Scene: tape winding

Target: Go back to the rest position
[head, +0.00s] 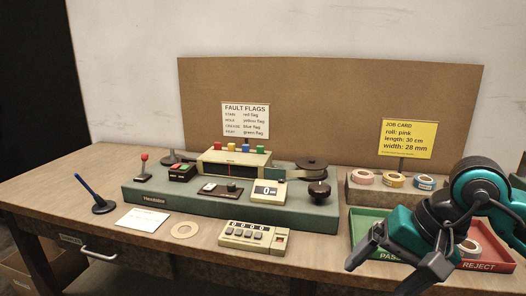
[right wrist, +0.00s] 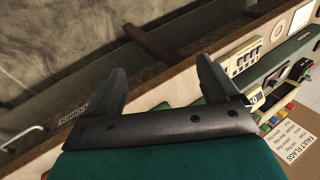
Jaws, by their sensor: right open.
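My right gripper (head: 380,272) is over the front right of the table, in front of the green PASS tray (head: 362,222). Its two fingers stand apart with nothing between them, as the right wrist view (right wrist: 157,85) also shows. My left gripper is not in the head view. The green winding machine (head: 150,197) stands mid-table with a dark reel (head: 312,165) and a dark knob (head: 319,190). Pink (head: 363,177), orange (head: 394,180) and blue-labelled (head: 425,182) tape rolls sit on a stand at the right.
A red REJECT tray (head: 500,258) holds a roll (head: 468,248), partly behind my right arm. A keypad counter (head: 254,236), a flat ring (head: 185,230) and a blue pen in a holder (head: 102,205) are near the front. The front left tabletop is fairly clear.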

